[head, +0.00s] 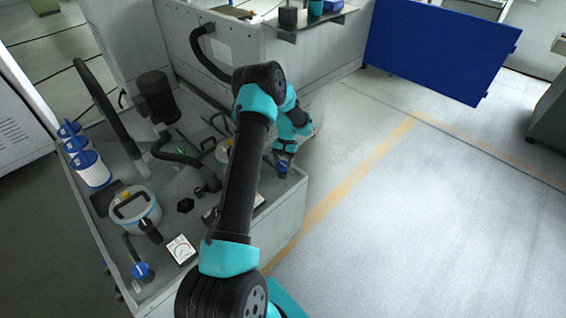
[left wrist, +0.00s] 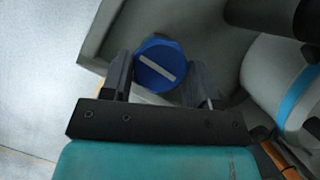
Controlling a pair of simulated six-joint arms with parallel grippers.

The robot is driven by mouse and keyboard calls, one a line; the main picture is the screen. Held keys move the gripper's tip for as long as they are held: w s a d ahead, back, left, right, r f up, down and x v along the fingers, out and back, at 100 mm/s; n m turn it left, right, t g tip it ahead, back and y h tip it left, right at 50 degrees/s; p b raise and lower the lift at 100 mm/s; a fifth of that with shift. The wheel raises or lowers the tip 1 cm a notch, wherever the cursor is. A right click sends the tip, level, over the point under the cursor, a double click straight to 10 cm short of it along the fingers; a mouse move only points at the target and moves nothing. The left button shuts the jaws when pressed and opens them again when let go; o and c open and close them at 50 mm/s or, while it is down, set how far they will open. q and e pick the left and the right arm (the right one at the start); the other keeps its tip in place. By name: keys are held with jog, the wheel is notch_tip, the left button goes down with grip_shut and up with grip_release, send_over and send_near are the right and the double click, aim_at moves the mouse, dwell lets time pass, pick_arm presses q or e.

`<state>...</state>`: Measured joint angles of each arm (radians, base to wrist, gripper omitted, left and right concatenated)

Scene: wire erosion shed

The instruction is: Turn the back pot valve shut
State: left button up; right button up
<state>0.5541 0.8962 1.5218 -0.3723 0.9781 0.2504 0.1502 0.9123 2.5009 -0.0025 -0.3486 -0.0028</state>
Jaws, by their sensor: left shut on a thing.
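The back pot valve is a round blue knob (left wrist: 155,62) with a white bar across its face, seen in the left wrist view. The bar lies at a slant. My left gripper (left wrist: 159,72) has one finger on each side of the knob and is shut on it. In the head view my left gripper (head: 285,158) is at the right edge of the tank top, and its arm hides part of the scene. The back pot (head: 223,150) is partly hidden behind my arm; a pot with a blue band (left wrist: 296,98) shows at the right of the left wrist view.
The front pot (head: 137,208) stands at the left with its own blue valve (head: 141,271) below it. A gauge (head: 181,250) sits near that valve. Blue-topped white filters (head: 90,168) and hoses crowd the left side. The floor at right is open.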

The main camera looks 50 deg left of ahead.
pick_arm(q)
jog(key=o, duration=0.9)
jog(key=shift+r, duration=0.1)
jog(key=v, duration=1.7)
jog(key=shift+w+a, duration=0.15)
jog(key=shift+w, duration=0.05)
jog(key=s+d+f+m+t+h, duration=0.1)
jog(key=s+d+f, duration=0.1)
jog(key=d+f, duration=0.8)
jog(key=s+d+f+m+t+h, duration=0.15)
jog(key=d+f, duration=0.55)
jog(key=d, duration=0.7)
jog(key=s+d, duration=0.5)
jog(key=s, duration=0.1)
jog(key=s+d+f+m+t, duration=0.1)
jog(key=s+d, duration=0.3)
jog(key=s, duration=0.2)
jog(key=s+d+f+t, duration=0.1)
jog(key=s+d, duration=0.4)
jog(key=s, duration=0.1)
jog(key=shift+d+f+y, duration=0.15)
jog(key=shift+d+y, duration=0.15)
jog(key=shift+y, duration=0.05)
